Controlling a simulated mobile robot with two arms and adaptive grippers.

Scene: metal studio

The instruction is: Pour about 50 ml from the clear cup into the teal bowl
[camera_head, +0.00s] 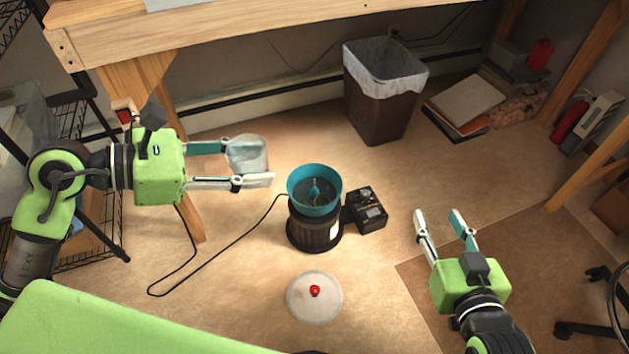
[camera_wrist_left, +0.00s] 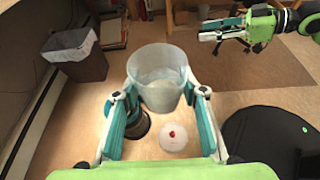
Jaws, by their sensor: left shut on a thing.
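My left gripper (camera_head: 252,164) is shut on the clear cup (camera_head: 247,152), which it holds in the air to the upper left of the teal bowl. In the left wrist view the cup (camera_wrist_left: 160,78) sits between the fingers and looks roughly upright. How much it holds is hard to tell. The teal bowl (camera_head: 315,172) rests on top of a dark ribbed cylinder (camera_head: 314,232); something small shows inside the bowl, not clear what. My right gripper (camera_head: 437,215) is open and empty, right of the bowl.
A dark box (camera_head: 368,209) stands against the cylinder's right side, and a black cable runs left over the floor. A pale round lid-like disc (camera_head: 314,299) with a red knob lies in front. A lined bin (camera_head: 382,105) stands behind. A wooden bench (camera_head: 230,25) overhangs the back.

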